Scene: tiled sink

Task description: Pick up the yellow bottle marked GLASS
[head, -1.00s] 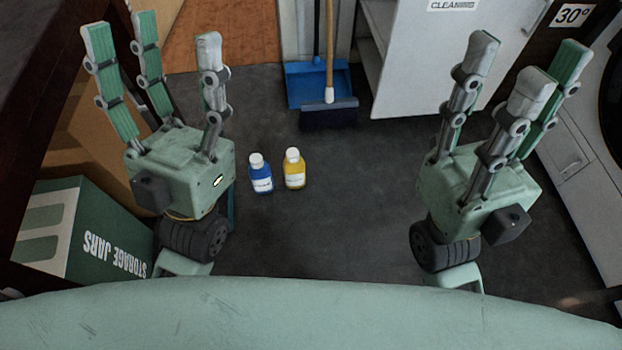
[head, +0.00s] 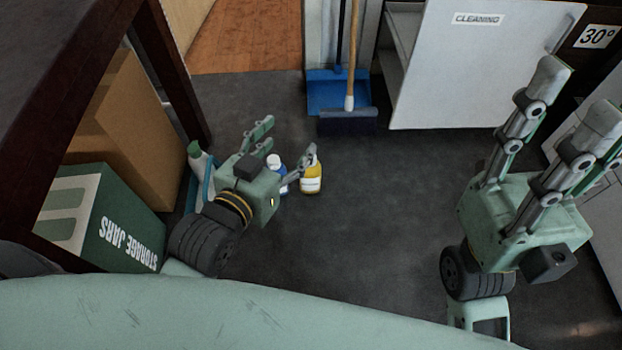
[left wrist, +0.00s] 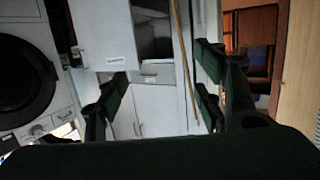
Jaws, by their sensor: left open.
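The yellow bottle (head: 312,183) with a white label stands upright on the dark floor. Its cap is hidden behind a finger of my left gripper (head: 286,138). A blue bottle (head: 281,183) with a white cap stands just left of it, partly covered by the same gripper. My left gripper is open and empty, with its fingers pointing away from me and to the right, above the bottles. In the left wrist view its fingers (left wrist: 160,95) are spread with nothing between them, and neither bottle shows there. My right gripper (head: 560,105) has its fingers raised and spread, empty, at the right.
A green storage jars box (head: 105,225) and a cardboard box (head: 125,135) stand at the left under a dark table (head: 75,60). A green-capped bottle (head: 198,157) is behind my left gripper. A broom (head: 347,115), blue dustpan (head: 325,90) and white cleaning cabinet door (head: 480,75) are at the back. The middle floor is clear.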

